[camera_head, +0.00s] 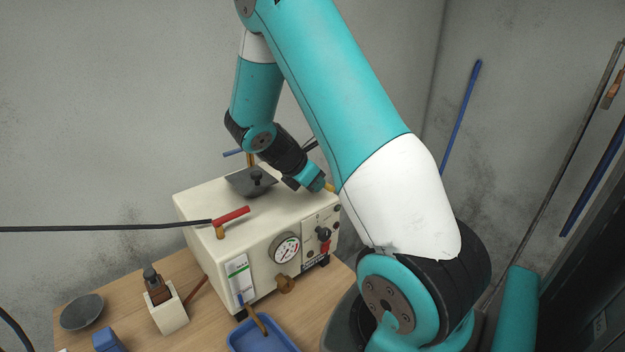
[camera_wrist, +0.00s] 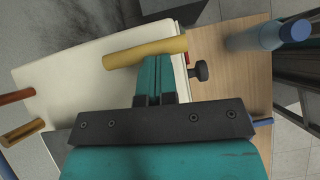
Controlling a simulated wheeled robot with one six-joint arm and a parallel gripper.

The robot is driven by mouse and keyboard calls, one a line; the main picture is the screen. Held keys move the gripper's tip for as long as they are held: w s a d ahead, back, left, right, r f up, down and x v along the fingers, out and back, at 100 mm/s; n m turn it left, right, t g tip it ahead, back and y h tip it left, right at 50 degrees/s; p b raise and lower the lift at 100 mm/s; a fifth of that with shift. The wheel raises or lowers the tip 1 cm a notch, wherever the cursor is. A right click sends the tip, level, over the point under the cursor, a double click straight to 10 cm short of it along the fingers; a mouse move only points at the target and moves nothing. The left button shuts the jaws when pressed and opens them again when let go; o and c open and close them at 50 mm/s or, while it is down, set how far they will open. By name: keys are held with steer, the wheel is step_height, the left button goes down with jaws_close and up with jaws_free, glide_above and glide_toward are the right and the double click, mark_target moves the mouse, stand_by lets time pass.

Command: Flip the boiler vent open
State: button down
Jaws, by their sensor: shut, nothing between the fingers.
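The boiler is a cream box (camera_head: 205,200) on a wooden table in the head view; its pale casing also fills the left of the wrist view (camera_wrist: 70,80). My gripper (camera_head: 322,186) is at the box's upper right edge, shut and empty. In the wrist view its teal fingers (camera_wrist: 156,65) are together, with their tips right at a brass rod (camera_wrist: 145,51); I cannot tell whether they touch. A brass end (camera_head: 330,187) shows beside the fingertips in the head view. A blue-handled brass fitting (camera_head: 233,153) stands at the back. No label shows which part is the vent.
A red-handled valve (camera_head: 231,216) and a grey dish with a knob (camera_head: 252,183) are on top. The front has a gauge (camera_head: 286,248). A dark knob (camera_wrist: 202,71) is right of my fingers. A blue tray (camera_head: 265,335) is in front.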

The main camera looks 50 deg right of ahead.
steer(key=shift+s+d, duration=0.25)
steer(key=a, duration=0.1)
steer(key=w+a+r+p, duration=0.1)
steer(key=a, duration=0.2)
steer(key=shift+w+a+r+p, duration=0.2)
steer(key=shift+a+p, duration=0.2)
steer(key=b+v, duration=0.2)
steer(key=v, duration=0.7)
steer(key=shift+s+a, duration=0.15)
steer(key=shift+s, duration=0.05)
steer(key=shift+a, duration=0.1)
steer(key=s+a+f+m+t+y+b, duration=0.1)
steer(key=s+a+m+t+y+b, duration=0.15)
steer(key=a, duration=0.65)
steer(key=s+a+m+t+y+b, duration=0.15)
steer(key=a+y, duration=0.25)
steer(key=a, duration=0.5)
steer(key=s+a+r+m+g+y+b, duration=0.1)
steer(key=s+a+y, duration=0.4)
steer(key=s+a, duration=0.6)
steer(key=shift+s+a+r+m+g+b, duration=0.3)
steer(key=shift+s+r+m+b, duration=0.4)
steer(key=shift+s+m, duration=0.35)
